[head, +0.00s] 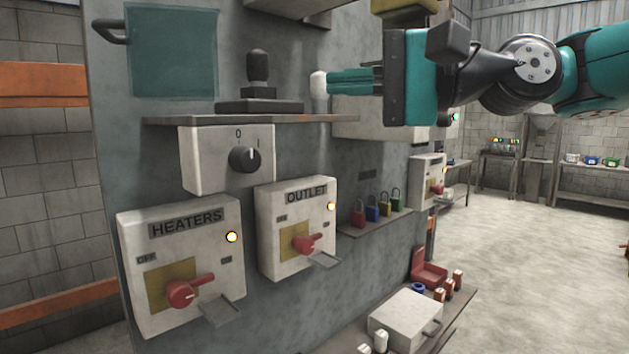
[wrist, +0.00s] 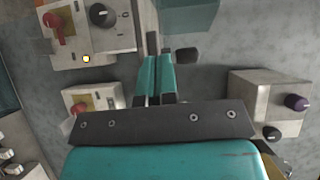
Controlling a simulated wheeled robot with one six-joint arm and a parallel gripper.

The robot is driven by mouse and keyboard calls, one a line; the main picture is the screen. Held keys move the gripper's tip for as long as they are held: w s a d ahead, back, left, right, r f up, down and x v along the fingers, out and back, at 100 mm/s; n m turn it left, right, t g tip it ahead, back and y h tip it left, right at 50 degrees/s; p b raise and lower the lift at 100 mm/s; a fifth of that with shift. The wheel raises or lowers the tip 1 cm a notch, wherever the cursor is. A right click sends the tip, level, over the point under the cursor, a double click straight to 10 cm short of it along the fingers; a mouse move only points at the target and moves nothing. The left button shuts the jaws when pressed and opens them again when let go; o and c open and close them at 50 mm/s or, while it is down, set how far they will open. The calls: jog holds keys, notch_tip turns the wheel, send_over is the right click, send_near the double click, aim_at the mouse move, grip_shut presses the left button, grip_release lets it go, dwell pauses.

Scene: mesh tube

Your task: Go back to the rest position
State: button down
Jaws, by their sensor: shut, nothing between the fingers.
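My gripper (head: 345,82) is at the upper middle right of the head view, in front of the grey machine panel (head: 330,160). Its teal fingers are closed together and hold nothing. In the wrist view the gripper (wrist: 160,70) shows as two teal fingers side by side, pointing up the picture.
The heaters box (head: 185,265) and outlet box (head: 297,228) have red handles and lit lamps. A dial box (head: 228,158) hangs under a shelf (head: 250,119). Coloured padlocks (head: 384,208) stand on a small ledge. A lower shelf holds a white case (head: 405,318). Open floor (head: 540,260) lies at right.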

jog(key=s+f+n+h+b, duration=0.1)
jog(key=s+f+n+h, duration=0.15)
jog(key=f, duration=0.55)
jog(key=s+f+n+h+b, duration=0.15)
jog(key=f+h, duration=0.25)
jog(key=f, duration=0.4)
jog(key=s+d+f+n+g+h, duration=0.2)
jog(key=s+d+f, duration=0.3)
jog(key=f, duration=0.4)
jog(key=s+d+f+n+g+h+b, duration=0.1)
jog(key=s+d+f+n+g+h, duration=0.1)
jog(key=s+f, duration=0.6)
jog(key=d+n+h, duration=0.1)
jog(key=d+h, duration=0.1)
jog(key=d, duration=0.1)
jog(key=shift+s+d+f, duration=0.15)
jog(key=shift+s+f, duration=0.05)
jog(key=shift+f, duration=0.15)
jog(key=shift+h, duration=0.25)
